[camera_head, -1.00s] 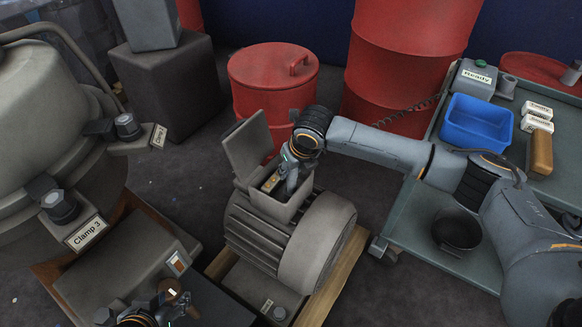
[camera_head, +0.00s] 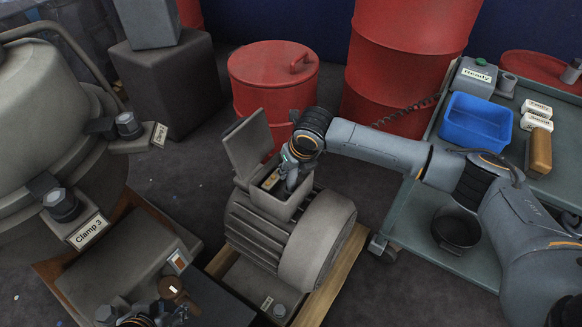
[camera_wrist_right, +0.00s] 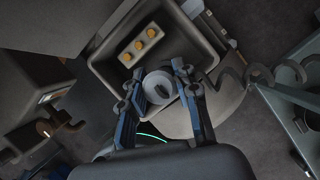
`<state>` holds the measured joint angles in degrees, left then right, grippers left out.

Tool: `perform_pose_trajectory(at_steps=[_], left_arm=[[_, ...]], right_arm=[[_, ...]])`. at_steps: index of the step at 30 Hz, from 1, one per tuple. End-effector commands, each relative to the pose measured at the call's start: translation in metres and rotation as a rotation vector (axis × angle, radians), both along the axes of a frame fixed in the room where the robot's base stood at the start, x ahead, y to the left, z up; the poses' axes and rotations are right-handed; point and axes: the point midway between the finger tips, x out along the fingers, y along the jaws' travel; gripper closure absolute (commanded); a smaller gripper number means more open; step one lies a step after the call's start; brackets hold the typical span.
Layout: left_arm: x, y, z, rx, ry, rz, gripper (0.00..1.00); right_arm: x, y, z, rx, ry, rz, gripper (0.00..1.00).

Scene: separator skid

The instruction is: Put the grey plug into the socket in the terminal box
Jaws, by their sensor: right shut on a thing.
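The terminal box (camera_head: 252,199) sits open on top of a grey motor, its lid (camera_head: 248,145) raised. In the right wrist view the box (camera_wrist_right: 103,69) shows a strip with three brass terminals (camera_wrist_right: 143,44). My right gripper (camera_head: 289,186) reaches into the box from above. In the right wrist view, my right gripper (camera_wrist_right: 161,84) is shut on the round grey plug (camera_wrist_right: 160,87). The socket is not visible; whether the plug is seated cannot be told. My left gripper (camera_head: 170,311) is low at the bottom edge; its fingers are too small to judge.
The motor (camera_head: 290,240) stands on a wooden pallet. Red drums (camera_head: 272,90) stand behind it. A coiled cable (camera_wrist_right: 262,74) runs beside the box. Clamp 3 (camera_head: 62,205) is at left.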

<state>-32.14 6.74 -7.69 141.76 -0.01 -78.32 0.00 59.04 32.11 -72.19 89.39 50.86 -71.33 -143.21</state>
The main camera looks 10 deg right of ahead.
Motion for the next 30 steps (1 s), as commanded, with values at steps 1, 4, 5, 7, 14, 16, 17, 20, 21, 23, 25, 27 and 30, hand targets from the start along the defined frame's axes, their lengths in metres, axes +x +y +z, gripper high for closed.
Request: perform_pose_trajectory(at_steps=[1,4,5,7,14,16,17,20,21,23,25,27,30], left_arm=[[-0.0005,0.0002,-0.0002,0.000,0.002,0.000,0.60],[-0.0008,0.0004,-0.0004,0.001,0.003,0.000,0.60],[-0.0008,0.0004,-0.0004,0.001,0.003,0.000,0.60],[-0.0007,0.0003,-0.0003,0.001,0.003,0.000,0.60],[-0.0012,0.0004,-0.0003,0.001,0.005,0.000,0.60],[-0.0021,0.0006,-0.0006,0.002,0.010,0.000,0.60],[-0.0025,0.0007,-0.0009,0.002,0.012,0.000,0.60],[-0.0041,0.0010,-0.0015,0.004,0.021,0.000,0.60],[-0.0044,0.0010,-0.0016,0.005,0.023,0.000,0.60],[-0.0048,0.0011,-0.0017,0.005,0.025,0.000,0.60],[-0.0052,0.0013,-0.0018,0.006,0.026,0.000,0.60],[-0.0057,0.0014,-0.0019,0.006,0.028,0.000,0.60],[-0.0063,0.0016,-0.0021,0.007,0.032,0.001,0.60]], right_arm=[[0.0001,0.0001,-0.0001,0.000,0.000,0.000,1.00],[0.0001,0.0001,-0.0001,0.000,0.000,0.000,1.00],[0.0001,0.0001,-0.0001,0.000,0.000,0.000,1.00],[0.0001,0.0001,-0.0001,0.000,0.000,0.000,1.00],[0.0001,0.0000,-0.0002,0.000,0.000,0.000,1.00],[0.0001,0.0000,-0.0003,0.000,0.000,0.000,1.00],[0.0001,0.0000,-0.0004,0.000,0.000,0.000,1.00],[0.0001,0.0000,-0.0006,0.000,0.000,0.000,1.00],[0.0001,0.0000,-0.0007,0.000,0.000,0.000,1.00],[0.0000,0.0000,-0.0009,0.000,0.000,0.000,1.00],[0.0001,0.0000,-0.0009,0.000,0.000,0.000,1.00],[0.0001,0.0000,-0.0012,0.000,0.000,0.000,1.00],[0.0001,0.0000,-0.0014,0.000,0.000,0.000,1.00]])
